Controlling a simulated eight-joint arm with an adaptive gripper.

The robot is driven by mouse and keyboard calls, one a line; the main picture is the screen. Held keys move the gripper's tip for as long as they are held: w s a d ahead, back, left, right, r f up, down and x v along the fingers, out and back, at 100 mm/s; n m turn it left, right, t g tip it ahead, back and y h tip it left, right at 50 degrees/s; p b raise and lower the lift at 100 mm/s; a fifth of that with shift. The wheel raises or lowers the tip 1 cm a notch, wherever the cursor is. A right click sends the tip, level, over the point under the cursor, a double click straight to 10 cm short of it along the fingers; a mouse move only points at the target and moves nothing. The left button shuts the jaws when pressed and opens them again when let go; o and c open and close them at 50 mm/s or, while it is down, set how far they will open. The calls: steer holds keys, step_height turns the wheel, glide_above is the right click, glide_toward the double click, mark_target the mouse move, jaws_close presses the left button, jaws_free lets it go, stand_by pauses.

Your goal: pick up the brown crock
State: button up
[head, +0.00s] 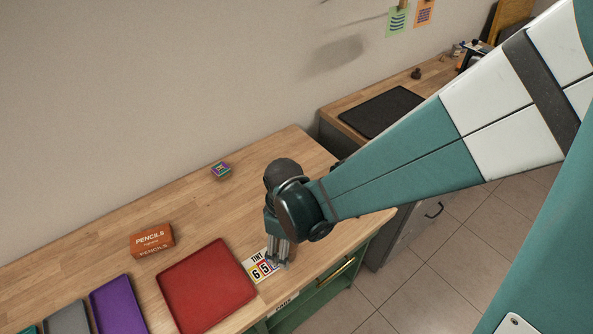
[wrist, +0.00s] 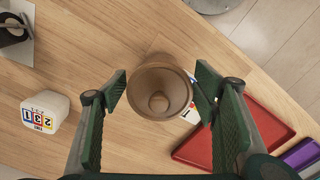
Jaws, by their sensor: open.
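My gripper (wrist: 162,90) is open, with one finger to the left of the crock and the other to the right. The crock lies between the fingertips in the picture; whether either finger touches it I cannot tell. In the head view my gripper (head: 279,252) points down over the worktop near its front edge, and the crock is hidden there.
A red tray (head: 207,287) lies left of my gripper, with a printed card (head: 256,268) between. A purple tray (head: 117,305) and pencils box (head: 153,241) are further left. A small colourful box (head: 221,170) stands behind. A white numbered block (wrist: 45,112) shows in the wrist view.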

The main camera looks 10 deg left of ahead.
steer(key=shift+f, duration=1.05)
steer(key=c, duration=1)
steer(key=shift+c, duration=0.2)
